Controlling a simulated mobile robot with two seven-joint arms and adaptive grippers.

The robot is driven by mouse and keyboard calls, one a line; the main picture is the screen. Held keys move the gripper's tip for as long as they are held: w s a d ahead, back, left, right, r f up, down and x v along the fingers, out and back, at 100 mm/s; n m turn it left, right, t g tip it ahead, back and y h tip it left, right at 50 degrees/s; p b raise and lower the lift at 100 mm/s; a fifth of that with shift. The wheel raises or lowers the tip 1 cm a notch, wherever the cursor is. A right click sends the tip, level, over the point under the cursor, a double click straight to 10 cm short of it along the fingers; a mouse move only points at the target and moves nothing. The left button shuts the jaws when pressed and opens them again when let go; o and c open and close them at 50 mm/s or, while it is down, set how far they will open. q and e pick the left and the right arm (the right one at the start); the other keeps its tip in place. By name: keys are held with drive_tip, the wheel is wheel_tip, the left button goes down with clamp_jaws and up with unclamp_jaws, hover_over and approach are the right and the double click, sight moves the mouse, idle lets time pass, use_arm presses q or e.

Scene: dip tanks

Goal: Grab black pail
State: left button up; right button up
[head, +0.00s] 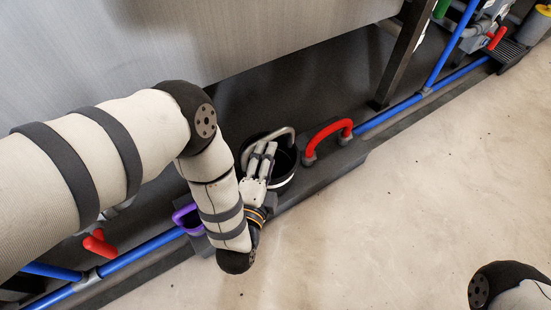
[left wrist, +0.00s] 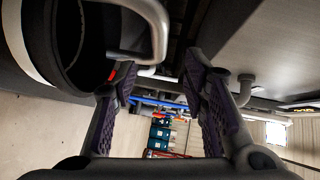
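The black pail (head: 286,160) stands upright on the dark ledge under the large grey tank in the head view. It has a pale band and a grey handle (head: 284,132). My left gripper (head: 262,152) is over the pail's near left side, its fingers reaching toward the handle and hiding part of the pail. In the left wrist view the pail (left wrist: 42,45) fills the upper left, and the handle (left wrist: 152,14) curves down near the fingertips. The left fingers (left wrist: 160,70) are spread apart with nothing between them. My right gripper is out of view.
A blue pipe (head: 390,113) runs along the ledge. The grey tank (head: 240,30) overhangs behind. The pale floor (head: 400,200) in front is clear.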

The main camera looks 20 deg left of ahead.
sight(271, 139)
use_arm(q)
drive_tip(key=w+b, duration=0.1)
drive_tip(key=w, duration=0.1)
drive_tip(key=w+a+b, duration=0.1)
drive_tip(key=w, duration=0.2)
drive_tip(key=w+f+b, duration=0.1)
drive_tip(key=w, duration=0.2)
drive_tip(key=shift+a+b, duration=0.3)
clamp_jaws()
